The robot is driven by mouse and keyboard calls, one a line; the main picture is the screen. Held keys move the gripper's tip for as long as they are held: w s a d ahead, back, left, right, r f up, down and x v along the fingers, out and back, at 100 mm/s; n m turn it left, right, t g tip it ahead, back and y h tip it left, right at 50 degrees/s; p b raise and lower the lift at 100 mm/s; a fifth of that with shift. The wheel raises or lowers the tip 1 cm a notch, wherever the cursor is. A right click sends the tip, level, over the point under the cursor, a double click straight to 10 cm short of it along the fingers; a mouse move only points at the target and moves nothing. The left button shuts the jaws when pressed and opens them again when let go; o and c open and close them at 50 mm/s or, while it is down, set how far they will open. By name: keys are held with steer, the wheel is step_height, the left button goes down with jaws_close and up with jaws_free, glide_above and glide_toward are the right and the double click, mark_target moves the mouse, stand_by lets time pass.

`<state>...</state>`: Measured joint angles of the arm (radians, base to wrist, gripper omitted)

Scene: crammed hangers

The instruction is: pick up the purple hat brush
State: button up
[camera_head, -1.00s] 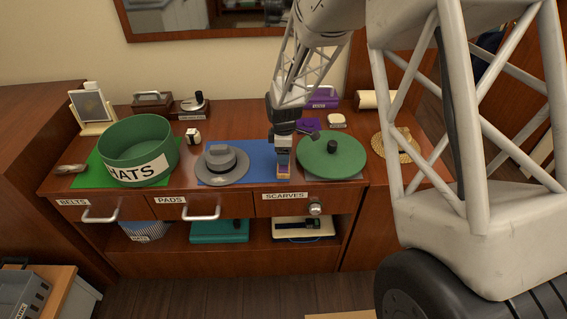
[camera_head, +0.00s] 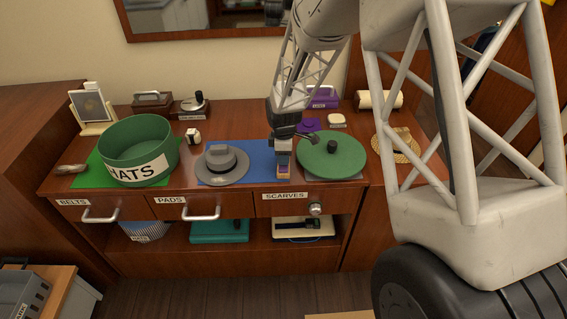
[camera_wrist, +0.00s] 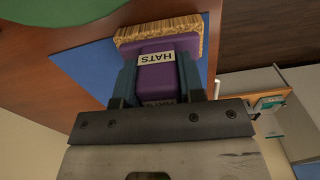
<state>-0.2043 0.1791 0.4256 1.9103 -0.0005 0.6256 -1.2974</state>
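The purple hat brush (camera_wrist: 157,78), with a white HATS label and straw-coloured bristles, stands between the fingers of my gripper (camera_wrist: 158,62) in the wrist view. The dark fingers lie against both sides of its body, with the bristles beyond the fingertips. In the head view my gripper (camera_head: 282,149) points down at the front of the desk, and the brush (camera_head: 283,171) is below it, bristles down, over the blue mat (camera_head: 258,160). Whether the bristles touch the mat is too small to tell.
A grey hat (camera_head: 222,163) is left of the brush, and a round green lid (camera_head: 331,156) is close on its right. A green HATS tub (camera_head: 138,152) stands farther left. The SCARVES drawer (camera_head: 287,206) is below the desk edge.

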steer(key=c, duration=0.4)
steer(key=shift+o, duration=0.2)
steer(key=shift+r, duration=0.1)
steer(key=shift+r, duration=0.45)
steer(key=r, duration=0.2)
steer(key=shift+s+r, duration=0.2)
steer(key=shift+r, duration=0.1)
steer(key=s+d+r, duration=0.1)
steer(key=s+d, duration=0.2)
steer(key=s, duration=1.2)
steer(key=shift+s+r, duration=0.15)
steer(key=shift+d, duration=0.1)
